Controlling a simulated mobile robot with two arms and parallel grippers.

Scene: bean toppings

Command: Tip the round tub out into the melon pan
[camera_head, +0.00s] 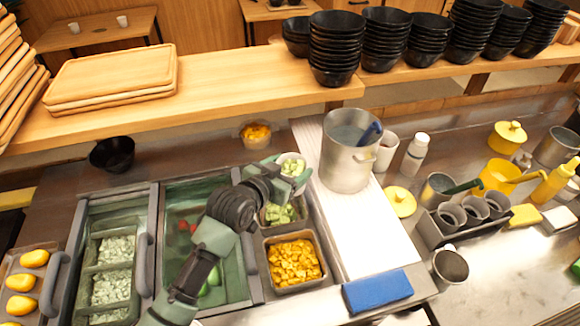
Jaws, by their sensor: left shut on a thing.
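The round tub (283,158) is small and white, with pale green pieces inside. My left gripper (292,179) is shut on it and holds it above the back end of the melon pan. Its opening faces up and it looks close to upright. The melon pan (297,211) holds pale green pieces (278,214) and is partly hidden by my left gripper and arm. My right gripper is not in view.
A pan of orange cubes (294,262) sits just in front of the melon pan. A tub with orange pieces (256,134) stands behind. A large metal pot (348,160) stands close on the right. A blue sponge or cloth (377,291) lies at the front.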

